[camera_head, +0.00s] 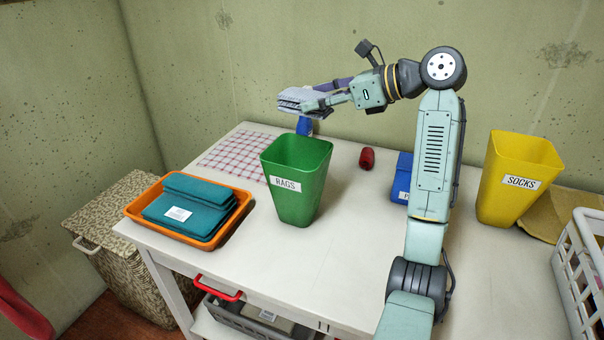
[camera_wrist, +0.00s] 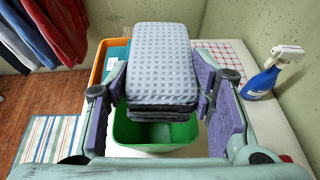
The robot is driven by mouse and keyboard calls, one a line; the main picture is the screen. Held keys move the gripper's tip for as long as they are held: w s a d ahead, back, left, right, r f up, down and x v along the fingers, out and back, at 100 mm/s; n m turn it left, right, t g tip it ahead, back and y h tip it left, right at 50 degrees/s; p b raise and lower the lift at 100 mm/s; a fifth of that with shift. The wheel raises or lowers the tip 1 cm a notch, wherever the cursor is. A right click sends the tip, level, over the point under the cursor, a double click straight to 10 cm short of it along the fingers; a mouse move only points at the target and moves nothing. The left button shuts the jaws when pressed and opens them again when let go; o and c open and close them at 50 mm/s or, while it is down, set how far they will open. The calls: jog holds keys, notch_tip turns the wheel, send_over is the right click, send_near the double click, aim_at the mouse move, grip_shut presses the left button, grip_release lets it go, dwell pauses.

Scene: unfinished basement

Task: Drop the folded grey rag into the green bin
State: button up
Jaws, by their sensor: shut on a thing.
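The folded grey rag (camera_head: 297,97), a thick waffle-patterned stack, is held up in the air by my gripper (camera_head: 322,98). In the wrist view the rag (camera_wrist: 160,60) sits between the purple finger pads of my gripper (camera_wrist: 161,88), which is shut on it. The green bin (camera_head: 293,195), labelled RAGS, stands upright on the table. In the wrist view the green bin (camera_wrist: 150,138) shows below the rag, partly hidden by it. The rag is above the bin and apart from it. The bin's floor is mostly hidden.
An orange tray (camera_head: 207,243) with folded teal cloths (camera_head: 180,215) is left of the bin. A blue spray bottle (camera_wrist: 270,75) and a checked cloth (camera_head: 236,150) are behind. A red can (camera_head: 367,158), blue container (camera_head: 402,178) and yellow SOCKS bin (camera_head: 510,190) stand right.

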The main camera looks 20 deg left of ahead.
jog(key=shift+s+f, duration=0.1)
jog(key=shift+f, duration=2.8)
jog(key=o, duration=1.2)
jog(key=shift+d, duration=0.1)
jog(key=v, duration=1.2)
jog(key=shift+r, duration=0.1)
